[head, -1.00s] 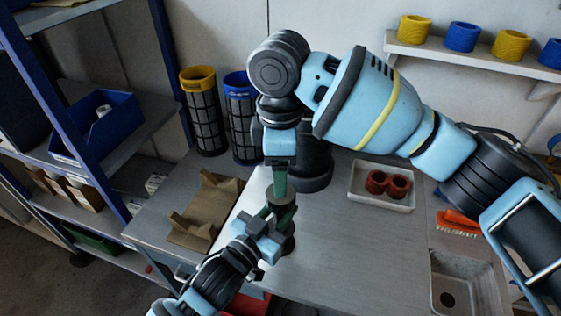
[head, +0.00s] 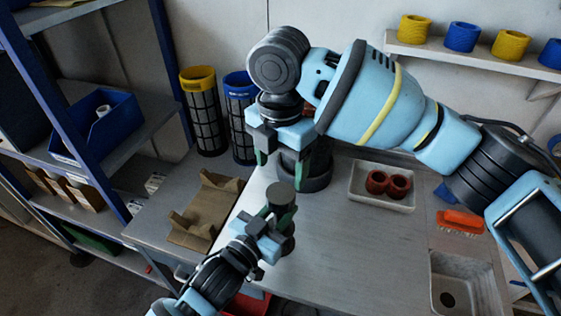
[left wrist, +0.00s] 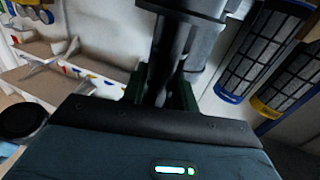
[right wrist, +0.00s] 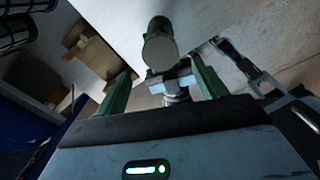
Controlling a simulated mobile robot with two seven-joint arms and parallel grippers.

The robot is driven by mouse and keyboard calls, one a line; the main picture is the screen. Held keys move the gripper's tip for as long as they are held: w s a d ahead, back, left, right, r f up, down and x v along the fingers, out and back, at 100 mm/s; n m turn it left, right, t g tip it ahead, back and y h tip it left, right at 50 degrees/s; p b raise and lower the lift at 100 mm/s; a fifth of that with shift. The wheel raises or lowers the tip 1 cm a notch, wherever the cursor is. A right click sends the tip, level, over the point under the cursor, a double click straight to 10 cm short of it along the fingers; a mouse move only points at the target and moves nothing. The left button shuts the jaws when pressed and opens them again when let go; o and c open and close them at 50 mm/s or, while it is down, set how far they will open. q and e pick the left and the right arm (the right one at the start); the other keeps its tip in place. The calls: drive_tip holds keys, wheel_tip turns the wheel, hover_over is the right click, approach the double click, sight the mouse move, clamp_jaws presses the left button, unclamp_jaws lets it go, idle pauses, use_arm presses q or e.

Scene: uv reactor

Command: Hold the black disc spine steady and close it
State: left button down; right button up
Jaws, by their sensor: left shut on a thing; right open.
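The black disc spine (head: 280,197) stands upright above the bench with its round flat top facing up. My left gripper (head: 275,217) is shut around it from the front. In the left wrist view, the dark shaft (left wrist: 170,60) runs between the green fingers. My right gripper (head: 281,160) is above and slightly behind the spine, its green fingers spread apart and empty. In the right wrist view, the round end of the spine (right wrist: 160,48) shows between and beyond the open fingers. The spine's lower part is partly hidden by my left gripper.
A dark round vessel (head: 318,178) stands on the bench (head: 355,240) behind the spine. A white tray (head: 363,192) holds red rings. A cardboard holder (head: 205,205) lies left. Mesh cylinders (head: 203,120) stand at the back. An orange brush (head: 460,222) and a sink lie right.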

sight(281, 192)
drive_tip(key=shift+f, duration=4.05)
drive_tip(key=c, duration=1)
drive_tip(key=m, duration=1.8)
drive_tip(key=o, duration=1.1)
